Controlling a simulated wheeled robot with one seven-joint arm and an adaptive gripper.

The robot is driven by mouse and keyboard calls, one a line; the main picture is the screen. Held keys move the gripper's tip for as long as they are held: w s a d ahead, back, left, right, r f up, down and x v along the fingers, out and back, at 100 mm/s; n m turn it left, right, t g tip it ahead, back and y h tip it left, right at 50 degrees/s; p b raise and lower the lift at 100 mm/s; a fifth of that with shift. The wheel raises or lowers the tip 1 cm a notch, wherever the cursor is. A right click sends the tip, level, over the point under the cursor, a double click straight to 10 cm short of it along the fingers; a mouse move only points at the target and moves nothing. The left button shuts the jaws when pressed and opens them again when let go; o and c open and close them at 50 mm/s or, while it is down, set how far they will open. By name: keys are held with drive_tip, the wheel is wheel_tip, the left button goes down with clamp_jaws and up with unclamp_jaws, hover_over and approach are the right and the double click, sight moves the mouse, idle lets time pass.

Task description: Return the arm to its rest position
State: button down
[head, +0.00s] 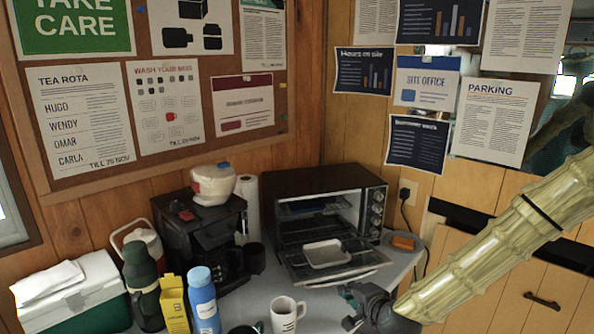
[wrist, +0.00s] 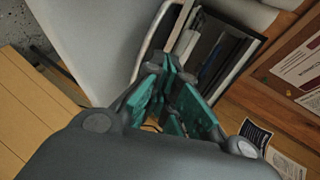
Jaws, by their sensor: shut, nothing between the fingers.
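My gripper (head: 352,308) is at the bottom of the head view, right of centre, at the end of my pale ribbed arm. It is in front of the toaster oven and appears just over the counter's near right part; the exact height cannot be told. In the wrist view its teal-padded fingers (wrist: 172,92) are drawn together with nothing between them. The arm reaches in from the right edge of the head view.
The black toaster oven (head: 302,204) has its door down, with a white dish (head: 327,253) on it. A mug (head: 287,313), blue bottle (head: 204,300), dark flask (head: 142,283), yellow box (head: 174,303), coffee maker (head: 197,232) and cool box (head: 75,296) crowd the counter (head: 395,268).

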drive_tip(key=s+d+f+n+g+h+p, duration=0.15)
drive_tip(key=s+f+n+g, duration=0.55)
drive_tip(key=s+f, duration=1.5)
drive_tip(key=s+d+f+n+g+h, duration=0.1)
drive_tip(key=s+d+f+n+g, duration=0.1)
drive_tip(key=s, duration=0.9)
drive_tip(key=s+d+f+n+g+h, duration=0.1)
drive_tip(key=s+d+f+n+g, duration=0.2)
drive_tip(key=s, duration=0.8)
wheel_tip(320, 180, down, 3)
drive_tip(key=shift+s+d+f+n, duration=0.25)
drive_tip(key=shift+d+n, duration=0.15)
drive_tip(key=shift+d, duration=0.65)
drive_tip(key=shift+r+h, duration=0.1)
drive_tip(key=shift+h, duration=0.15)
drive_tip(key=shift+d, duration=0.1)
